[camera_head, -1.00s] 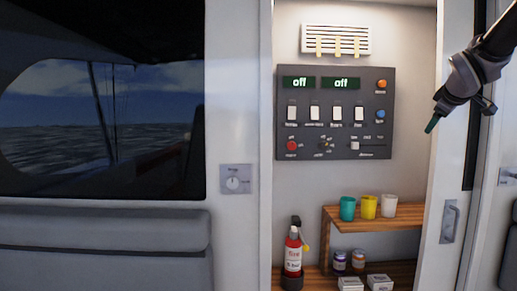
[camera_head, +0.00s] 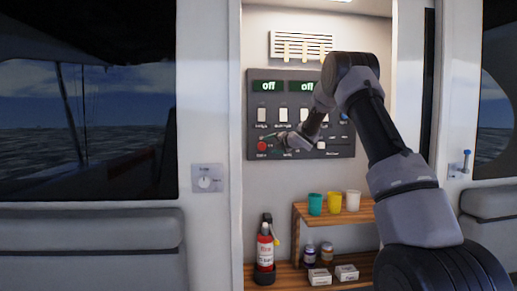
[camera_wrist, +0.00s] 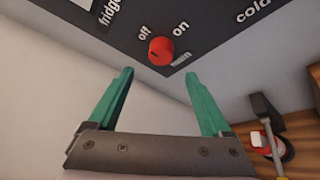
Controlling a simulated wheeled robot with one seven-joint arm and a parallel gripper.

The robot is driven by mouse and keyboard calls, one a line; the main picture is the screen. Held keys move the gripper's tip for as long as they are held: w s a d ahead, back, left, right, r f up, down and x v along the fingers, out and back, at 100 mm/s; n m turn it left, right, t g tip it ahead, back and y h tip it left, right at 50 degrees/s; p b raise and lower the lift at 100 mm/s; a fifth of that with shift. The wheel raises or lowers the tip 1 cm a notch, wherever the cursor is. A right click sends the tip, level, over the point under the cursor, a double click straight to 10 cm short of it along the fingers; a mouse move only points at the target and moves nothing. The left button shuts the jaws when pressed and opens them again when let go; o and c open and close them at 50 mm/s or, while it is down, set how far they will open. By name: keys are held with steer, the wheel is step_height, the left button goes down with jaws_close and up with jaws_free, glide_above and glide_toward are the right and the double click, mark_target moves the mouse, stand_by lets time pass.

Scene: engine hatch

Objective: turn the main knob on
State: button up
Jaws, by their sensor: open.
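The main knob is a red round knob (camera_head: 262,146) at the lower left of the dark control panel (camera_head: 253,95). In the wrist view the red knob (camera_wrist: 161,50) sits between printed "off" and "on" labels, with a partly readable "main" label beside it. I cannot tell which way it points. My gripper (camera_head: 277,145) is in front of the panel, just right of the knob in the head view. In the wrist view its two green fingers (camera_wrist: 159,73) are spread and empty. The knob lies just beyond their tips, roughly centred between them, with no contact visible.
Two displays read "off" (camera_head: 268,86). Below are a wooden shelf with cups (camera_head: 334,203) and a fire extinguisher (camera_head: 265,247). A separate wall dial (camera_head: 205,183) is at left.

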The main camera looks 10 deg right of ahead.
mark_target(263, 147)
steer(key=x, duration=0.7)
steer(key=shift+w+f, duration=0.15)
steer(key=shift+w, duration=0.3)
steer(key=shift+c, duration=0.3)
jaws_close()
